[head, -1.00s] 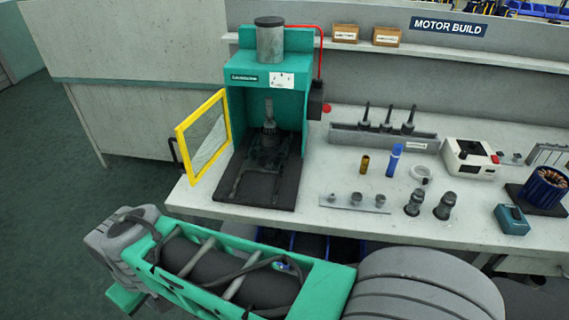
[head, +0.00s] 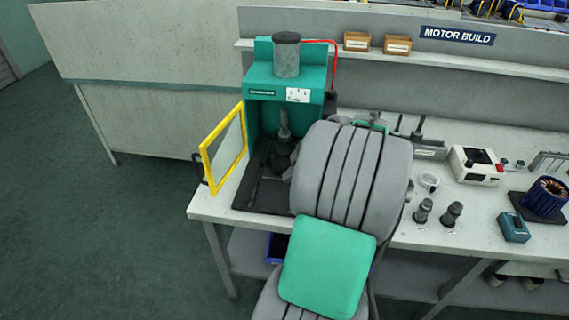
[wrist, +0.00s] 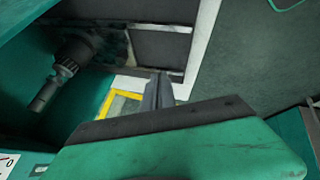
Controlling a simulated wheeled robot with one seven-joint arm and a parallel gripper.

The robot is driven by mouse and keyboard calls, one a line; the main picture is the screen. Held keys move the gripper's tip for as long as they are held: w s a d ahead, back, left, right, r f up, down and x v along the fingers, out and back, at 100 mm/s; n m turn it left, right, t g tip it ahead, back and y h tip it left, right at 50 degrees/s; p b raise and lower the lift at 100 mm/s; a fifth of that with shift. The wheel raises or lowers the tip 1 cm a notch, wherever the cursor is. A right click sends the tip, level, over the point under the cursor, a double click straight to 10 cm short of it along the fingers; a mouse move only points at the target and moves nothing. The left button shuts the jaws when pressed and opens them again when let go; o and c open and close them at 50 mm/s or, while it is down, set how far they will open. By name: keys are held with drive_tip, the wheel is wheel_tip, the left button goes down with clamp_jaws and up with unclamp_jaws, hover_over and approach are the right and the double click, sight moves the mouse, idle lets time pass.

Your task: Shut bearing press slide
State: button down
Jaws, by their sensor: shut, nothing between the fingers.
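The bearing press (head: 262,82) is a teal housing on the bench with a grey cylinder on top; its teal wall (wrist: 30,75) fills the left of the wrist view. Its dark slide (head: 250,195) extends out of the housing toward the bench's front edge, partly hidden by my arm. The slide's dark plate and light rails show in the wrist view (wrist: 150,48). The dark press spindle (head: 284,125) hangs inside, also in the wrist view (wrist: 70,60). My gripper (wrist: 160,84) is shut and empty, its tips close to the slide's rail; I cannot tell whether they touch. My arm hides it in the head view.
The yellow-framed door (head: 222,148) stands open on the press's left; its frame shows in the wrist view (wrist: 108,103). Dark fittings (head: 451,213), a white instrument (head: 476,164) and a copper-wound stator (head: 545,195) stand at right. Floor at left is clear.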

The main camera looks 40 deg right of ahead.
drive_tip(key=s+d+n, duration=0.1)
drive_tip(key=s+d, duration=0.1)
drive_tip(key=d, duration=0.2)
drive_tip(key=p, duration=0.2)
approach(275, 179)
drive_tip(key=shift+t, duration=0.4)
drive_tip(key=s+a+f, duration=0.2)
drive_tip(key=f, duration=0.1)
drive_tip(key=shift+s+a, duration=0.1)
drive_tip(key=shift+a, duration=0.2)
drive_tip(key=w, duration=0.1)
drive_tip(key=w+d, duration=0.1)
drive_tip(key=w+p, duration=0.1)
drive_tip(key=shift+w+d+f, duration=0.2)
drive_tip(key=shift+d+f, duration=0.05)
drive_tip(key=shift+w+d, duration=0.15)
drive_tip(key=shift+w, duration=0.15)
